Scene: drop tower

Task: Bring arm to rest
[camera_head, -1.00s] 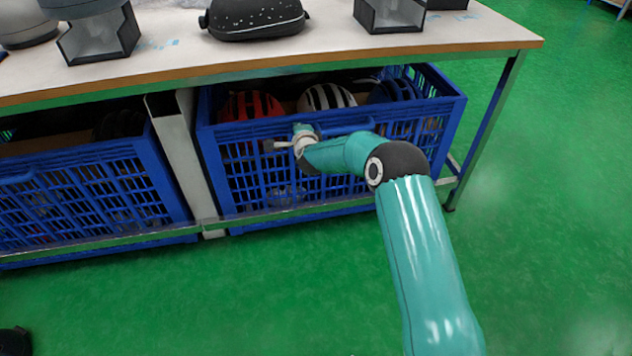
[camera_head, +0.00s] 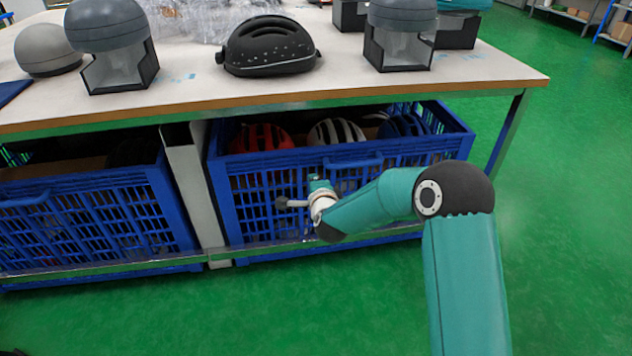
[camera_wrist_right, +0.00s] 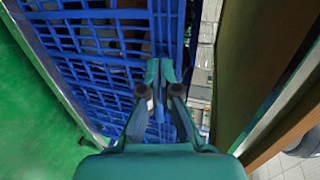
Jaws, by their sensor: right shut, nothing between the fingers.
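My right arm (camera_head: 460,270) is teal and reaches in from the lower right of the head view. Its right gripper (camera_head: 283,203) is in front of the blue crate (camera_head: 440,147) under the table, pointing left. In the right wrist view the same gripper (camera_wrist_right: 161,72) has its fingertips together, with nothing between them. The blue crate's mesh wall (camera_wrist_right: 125,15) fills the upper middle of that view. I cannot tell the exact gap between fingers and crate.
Above the crate is a white-topped table (camera_head: 200,90) with a black helmet (camera_head: 268,46) and grey domed heads on stands. A red helmet (camera_head: 262,137) and a white helmet (camera_head: 336,132) lie in the crate. Another blue crate (camera_head: 95,205) is at left. Green floor (camera_head: 200,320) is clear.

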